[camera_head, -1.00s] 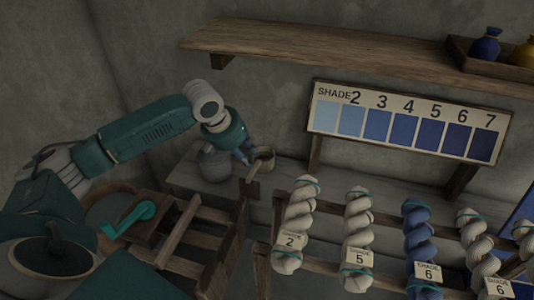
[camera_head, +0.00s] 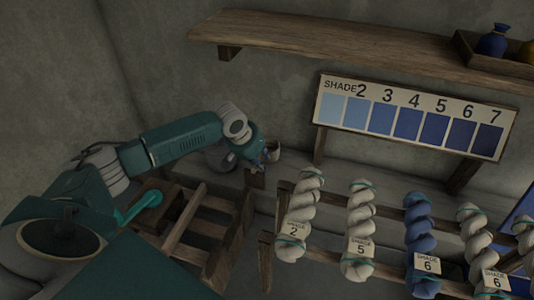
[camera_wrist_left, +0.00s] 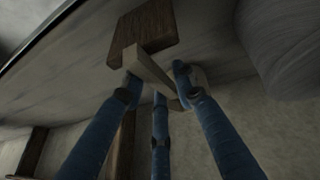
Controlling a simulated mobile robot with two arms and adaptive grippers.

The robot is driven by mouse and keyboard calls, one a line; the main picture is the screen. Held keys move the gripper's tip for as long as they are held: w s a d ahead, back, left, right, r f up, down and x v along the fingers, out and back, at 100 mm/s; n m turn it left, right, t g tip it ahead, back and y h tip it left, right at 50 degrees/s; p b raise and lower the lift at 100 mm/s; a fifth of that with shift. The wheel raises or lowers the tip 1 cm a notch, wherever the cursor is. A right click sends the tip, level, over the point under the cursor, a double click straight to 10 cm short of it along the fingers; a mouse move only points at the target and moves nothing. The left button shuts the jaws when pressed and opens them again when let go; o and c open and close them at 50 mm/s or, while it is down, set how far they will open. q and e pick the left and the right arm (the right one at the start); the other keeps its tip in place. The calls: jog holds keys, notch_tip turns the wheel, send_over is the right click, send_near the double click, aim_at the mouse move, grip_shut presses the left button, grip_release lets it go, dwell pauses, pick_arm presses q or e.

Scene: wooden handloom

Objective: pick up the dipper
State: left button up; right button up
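The dipper (camera_head: 274,152) looks like a small wooden cup at the back ledge. My left gripper (camera_head: 262,160) is in front of it and hides much of it. In the left wrist view, a pale wooden bar (camera_wrist_left: 151,70), seemingly the dipper's handle, runs slantwise between the blue fingers of my left gripper (camera_wrist_left: 157,80). The fingertips stand apart on either side of the bar, and I see no clear grip on it. My right gripper is not in view.
A grey pot (camera_head: 218,157) stands just left of the gripper. A dark wooden block (camera_wrist_left: 146,26) is near the bar. A rack with several yarn skeins (camera_head: 358,222) is at right, below a shade board (camera_head: 412,117). A wooden frame with a teal crank (camera_head: 140,207) is at front left.

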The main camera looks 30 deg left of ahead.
pick_arm(q)
grip_shut()
jog(key=shift+r, duration=0.1)
